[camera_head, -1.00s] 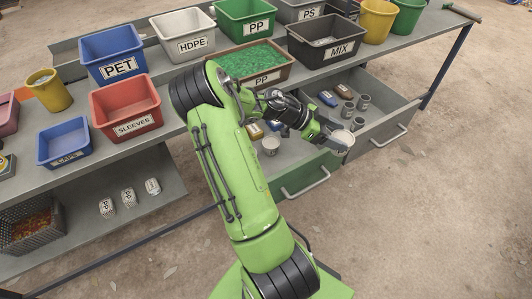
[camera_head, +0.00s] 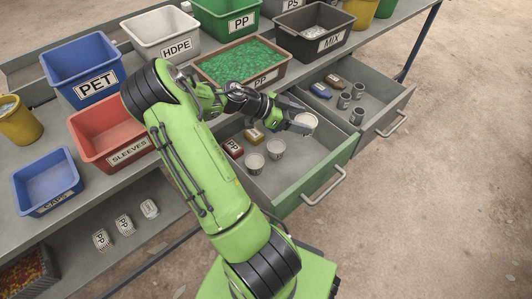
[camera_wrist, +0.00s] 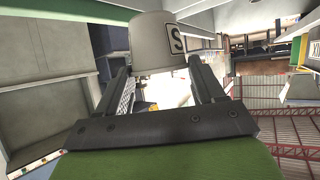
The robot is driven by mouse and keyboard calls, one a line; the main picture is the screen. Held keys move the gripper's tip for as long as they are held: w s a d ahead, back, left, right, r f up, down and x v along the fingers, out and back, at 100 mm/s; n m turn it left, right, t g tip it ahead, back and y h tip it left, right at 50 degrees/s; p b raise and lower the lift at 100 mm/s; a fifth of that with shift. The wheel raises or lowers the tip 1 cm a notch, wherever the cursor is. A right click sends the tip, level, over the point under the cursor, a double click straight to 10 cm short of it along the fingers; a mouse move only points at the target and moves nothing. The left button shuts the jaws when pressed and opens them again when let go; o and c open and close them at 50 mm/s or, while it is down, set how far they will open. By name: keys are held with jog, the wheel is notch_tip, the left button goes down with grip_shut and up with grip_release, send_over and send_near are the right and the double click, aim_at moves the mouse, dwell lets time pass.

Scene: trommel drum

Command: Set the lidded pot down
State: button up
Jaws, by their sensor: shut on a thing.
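My gripper (camera_head: 298,124) is shut on a pale pot (camera_head: 307,121). In the head view the pot is over the right part of the open green-fronted drawer (camera_head: 312,189); I cannot tell whether it touches the drawer floor. Two similar pale pots, a left one (camera_head: 254,164) and a right one (camera_head: 275,149), stand in the same drawer.
Labelled bins, including MIX (camera_head: 318,46), stand on the bench above.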

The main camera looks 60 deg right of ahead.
jog(key=f, duration=0.1)
jog(key=f+b, duration=0.1)
jog(key=f, duration=0.1)
jog(key=s+f+b, duration=0.1)
jog(key=f, duration=0.1)
jog(key=shift+f, duration=0.2)
notch_tip(320, 180, down, 10)
jog(key=b, duration=0.3)
jog(key=shift+f, duration=0.1)
jog(key=shift+f+b, duration=0.35)
jog(key=shift+b, duration=0.2)
jog(key=shift+f+b, duration=0.3)
jog(key=shift+b, duration=0.15)
jog(key=o, duration=1)
jog(key=shift+a, duration=0.1)
jog(key=shift+r+p, duration=0.35)
jog(key=shift+p, duration=0.2)
jog(key=p+v, duration=0.1)
jog(key=v, duration=0.3)
jog(key=p+v, duration=0.1)
jog(key=v, duration=0.2)
jog(key=shift+w+r, duration=0.2)
jog(key=shift+r, duration=0.25)
